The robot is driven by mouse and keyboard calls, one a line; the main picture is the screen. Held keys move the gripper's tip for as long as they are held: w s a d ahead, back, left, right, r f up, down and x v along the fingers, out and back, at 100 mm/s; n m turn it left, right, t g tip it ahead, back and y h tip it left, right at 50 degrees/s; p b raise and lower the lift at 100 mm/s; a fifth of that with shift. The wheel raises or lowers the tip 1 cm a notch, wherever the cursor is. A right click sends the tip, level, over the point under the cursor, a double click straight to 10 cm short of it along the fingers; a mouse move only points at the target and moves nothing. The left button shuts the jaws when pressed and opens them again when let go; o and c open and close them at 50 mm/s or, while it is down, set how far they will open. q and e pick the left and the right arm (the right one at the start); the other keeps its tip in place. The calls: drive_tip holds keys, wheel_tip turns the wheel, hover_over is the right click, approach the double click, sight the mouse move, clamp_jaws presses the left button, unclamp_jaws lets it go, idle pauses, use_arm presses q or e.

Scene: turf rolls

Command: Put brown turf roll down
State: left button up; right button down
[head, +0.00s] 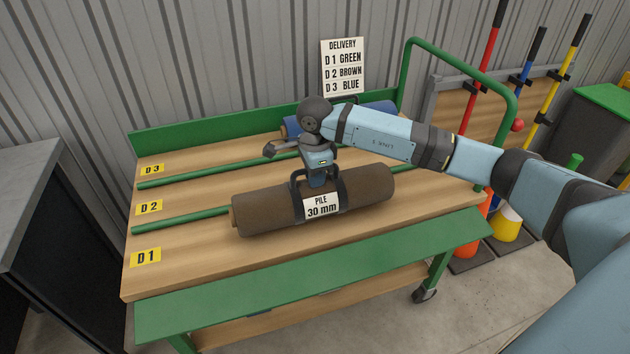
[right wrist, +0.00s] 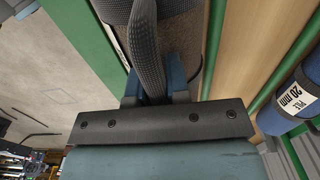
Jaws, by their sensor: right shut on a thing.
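The brown turf roll (head: 262,209) lies level along the cart, with a dark strap, a carry handle and a "PILE 30 mm" label. My right gripper (head: 318,178) comes down on it from above and is shut on the handle; the right wrist view shows the gripper (right wrist: 158,92) around the dark handle (right wrist: 147,45). In the head view the roll covers part of the green rail (head: 180,222) between D1 and D2. I cannot tell whether it touches the deck. The lane tags are D1 (head: 145,257), D2 (head: 149,207) and D3 (head: 152,169). My left gripper is not in view.
A blue roll (head: 375,108) lies at the back in lane D3, partly behind my right arm. The delivery sign (head: 343,66) lists D1 green, D2 brown, D3 blue. A second green rail (head: 190,180) divides D2 from D3. The cart's front edge (head: 310,277) is clear.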

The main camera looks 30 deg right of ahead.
drive_tip(key=shift+f, duration=0.7)
drive_tip(key=shift+r, duration=0.1)
drive_tip(key=c, duration=1.5)
unclamp_jaws()
drive_tip(key=shift+f, duration=0.25)
drive_tip(key=o, duration=0.4)
